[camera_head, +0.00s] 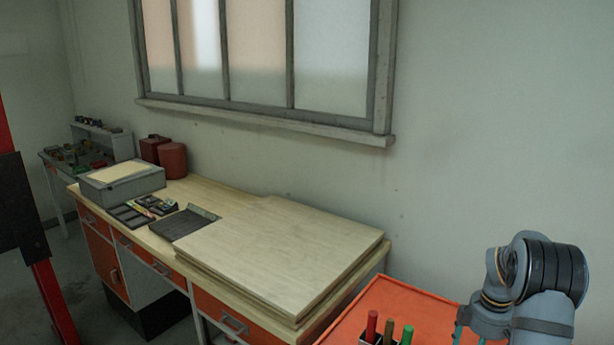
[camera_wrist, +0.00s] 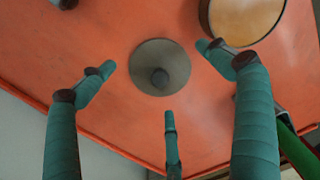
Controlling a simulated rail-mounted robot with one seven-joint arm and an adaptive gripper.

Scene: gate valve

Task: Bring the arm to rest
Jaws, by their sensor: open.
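My gripper (camera_wrist: 158,78) shows in the wrist view with its teal-wrapped fingers spread open and nothing between them. It is over the orange tabletop (camera_wrist: 100,35). A grey round disc with a dark knob (camera_wrist: 160,78) shows between the fingertips; the gap between it and the fingers cannot be told. In the head view my bent arm is at the lower right, above the orange table (camera_head: 385,300). Only a sliver of teal finger shows there; the rest of my gripper is hidden or cut off.
A round tan-faced object with a dark rim (camera_wrist: 245,18) lies near the fingers. Red, brown and green handles (camera_head: 389,331) stand on the orange table. A wooden workbench (camera_head: 280,250) with a grey box (camera_head: 122,184) runs along the wall under a window. A red post stands at far left.

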